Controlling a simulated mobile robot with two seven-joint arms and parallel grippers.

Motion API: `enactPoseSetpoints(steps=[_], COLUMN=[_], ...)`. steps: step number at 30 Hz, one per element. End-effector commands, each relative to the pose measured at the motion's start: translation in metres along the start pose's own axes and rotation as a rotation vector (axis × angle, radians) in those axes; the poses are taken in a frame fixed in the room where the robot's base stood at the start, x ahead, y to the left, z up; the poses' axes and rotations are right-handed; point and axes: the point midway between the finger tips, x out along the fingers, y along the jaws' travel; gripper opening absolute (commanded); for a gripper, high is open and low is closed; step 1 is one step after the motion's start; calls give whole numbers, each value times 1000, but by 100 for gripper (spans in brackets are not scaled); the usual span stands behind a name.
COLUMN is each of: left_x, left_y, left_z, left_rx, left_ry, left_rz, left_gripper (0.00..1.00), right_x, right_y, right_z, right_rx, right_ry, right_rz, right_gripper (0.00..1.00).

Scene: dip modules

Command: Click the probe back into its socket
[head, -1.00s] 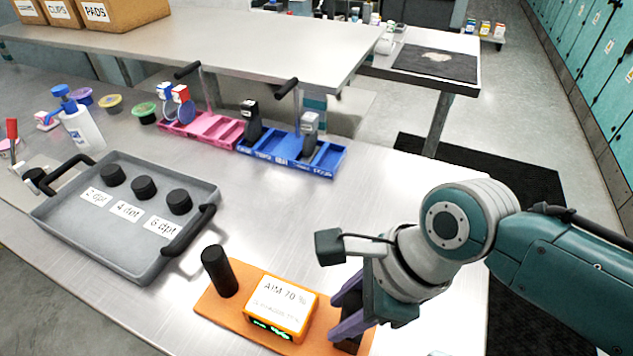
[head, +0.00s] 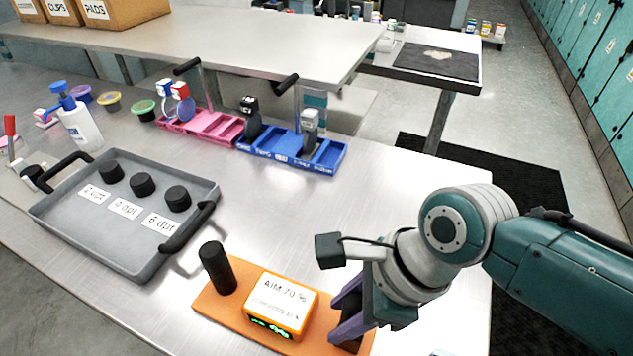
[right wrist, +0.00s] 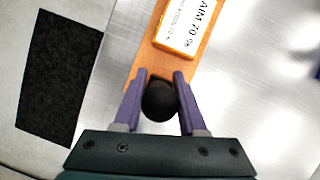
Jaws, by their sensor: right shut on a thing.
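My right gripper (right wrist: 160,108) is shut on a black, round-topped piece, likely the probe (right wrist: 159,101), which sits between its purple fingers. In the head view, the right gripper (head: 350,318) is at the right end of an orange base plate (head: 212,304), and the fingers hide most of the held piece. An orange box (head: 281,303) with a white "AIM 70 %" label and a green display stands on the plate, left of the gripper. A black cylinder (head: 217,268) stands upright at the plate's left end. I cannot see a socket under the held piece. My left gripper is out of view.
A grey tray (head: 110,235) with black knobs and dpt labels lies to the left. Pink (head: 204,126) and blue (head: 327,157) racks stand behind. A pump bottle (head: 80,125) is at the far left. The table between racks and plate is clear.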

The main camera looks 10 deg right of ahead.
Motion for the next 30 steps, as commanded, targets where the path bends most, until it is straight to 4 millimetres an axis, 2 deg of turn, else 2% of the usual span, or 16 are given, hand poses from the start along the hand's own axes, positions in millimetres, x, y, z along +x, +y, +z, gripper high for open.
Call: enactPoseSetpoints(steps=[11,12,21,26,30], left_x=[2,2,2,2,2], left_y=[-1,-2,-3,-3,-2], left_z=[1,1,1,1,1], left_rx=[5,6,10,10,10], left_ry=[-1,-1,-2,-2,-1], left_rz=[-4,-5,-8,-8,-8], left_gripper=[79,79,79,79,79], right_x=[3,3,3,2,2], right_y=[0,0,0,0,0], right_z=[-1,-1,-1,-1,-1], right_rx=[0,0,0,0,0], right_ry=[1,1,0,0,0], right_rz=[0,0,0,0,0], right_gripper=[0,43,75,75,90])
